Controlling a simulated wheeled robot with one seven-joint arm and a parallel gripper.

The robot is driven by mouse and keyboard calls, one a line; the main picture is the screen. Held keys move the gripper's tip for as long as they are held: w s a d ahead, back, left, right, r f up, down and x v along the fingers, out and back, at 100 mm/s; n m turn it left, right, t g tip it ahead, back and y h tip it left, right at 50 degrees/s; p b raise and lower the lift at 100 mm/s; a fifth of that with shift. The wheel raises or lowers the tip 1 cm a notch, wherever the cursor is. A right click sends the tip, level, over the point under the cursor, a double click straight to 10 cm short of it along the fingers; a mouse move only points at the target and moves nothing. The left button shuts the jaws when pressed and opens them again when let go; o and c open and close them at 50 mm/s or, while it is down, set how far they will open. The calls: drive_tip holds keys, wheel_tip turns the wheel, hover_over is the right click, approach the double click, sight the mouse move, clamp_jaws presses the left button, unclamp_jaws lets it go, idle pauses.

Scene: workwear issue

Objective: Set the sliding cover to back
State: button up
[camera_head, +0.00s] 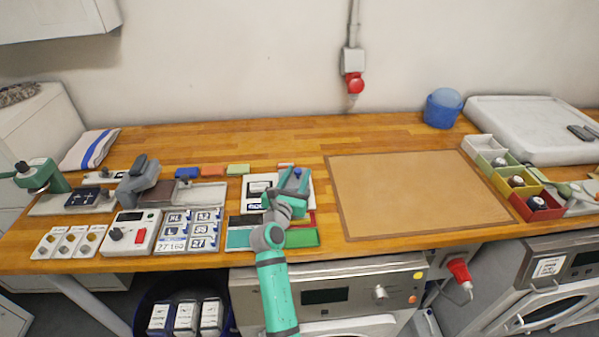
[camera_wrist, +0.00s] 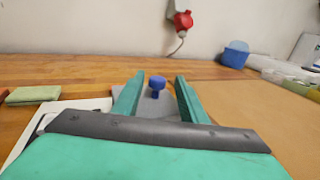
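The sliding cover shows in the wrist view as a grey plate (camera_wrist: 160,105) with a blue knob (camera_wrist: 157,83) standing up from it. In the head view the blue knob (camera_head: 298,172) shows at the right part of a white unit (camera_head: 250,204) on the bench; my gripper and arm hide much of the cover there. My gripper (camera_head: 294,177) is open over the cover. In the wrist view its two green fingers (camera_wrist: 159,78) stand on either side of the knob, with a visible gap on both sides.
Green and red trays (camera_head: 302,238) lie in front of the unit, partly under my arm. Small coloured blocks (camera_head: 238,169) lie behind it to the left. A brown mat (camera_head: 415,195) at the right is bare. Label cards (camera_head: 190,230) and a control box (camera_head: 130,234) stand left.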

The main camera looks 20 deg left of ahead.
drive_tip(key=s, duration=0.3)
drive_tip(key=s+d, duration=0.1)
drive_tip(key=s, duration=0.4)
drive_tip(key=shift+s+d, duration=0.15)
drive_tip(key=shift+s, duration=0.15)
